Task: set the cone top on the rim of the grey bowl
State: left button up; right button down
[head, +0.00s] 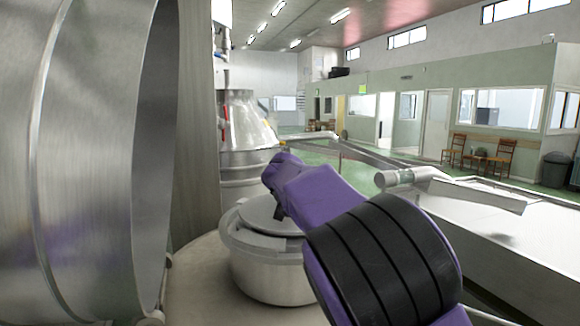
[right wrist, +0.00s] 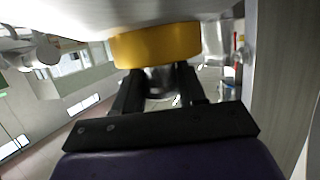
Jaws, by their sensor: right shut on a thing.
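The grey bowl (head: 265,270) stands on a pale surface in the lower middle of the head view. A flat grey disc shape shows at its top, and my purple right arm covers its right side. In the right wrist view my right gripper (right wrist: 157,78) is shut on the cone top, which shows a yellow band (right wrist: 155,46) beyond the dark fingers and shiny grey metal between them. The head view hides the gripper and cone top behind my arm, so I cannot tell whether the cone top touches the rim. My left gripper is in neither view.
A large steel drum (head: 90,150) fills the left of the head view. A steel machine with a conical upper part (head: 245,120) stands behind the bowl. A long pale metal trough (head: 500,235) lies to the right. Chairs (head: 480,150) stand far off.

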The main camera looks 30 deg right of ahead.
jog(key=shift+w+f, duration=0.25)
jog(key=shift+f, duration=0.5)
jog(key=shift+s+r, duration=0.1)
jog(key=shift+s, duration=0.25)
jog(key=c, duration=0.6)
grip_release()
jog(key=shift+w+f, duration=0.1)
jog(key=shift+f, duration=0.15)
jog(key=shift+c, duration=0.2)
jog(key=shift+a+r, duration=0.15)
jog(key=shift+r, duration=0.1)
jog(key=b+v, duration=0.3)
jog(key=v, duration=0.4)
jog(key=shift+f, duration=0.15)
jog(key=shift+s+a, duration=0.2)
jog(key=shift+s, duration=0.2)
jog(key=shift+w+d, duration=0.15)
jog(key=shift+d, duration=0.05)
jog(key=shift+a, duration=0.1)
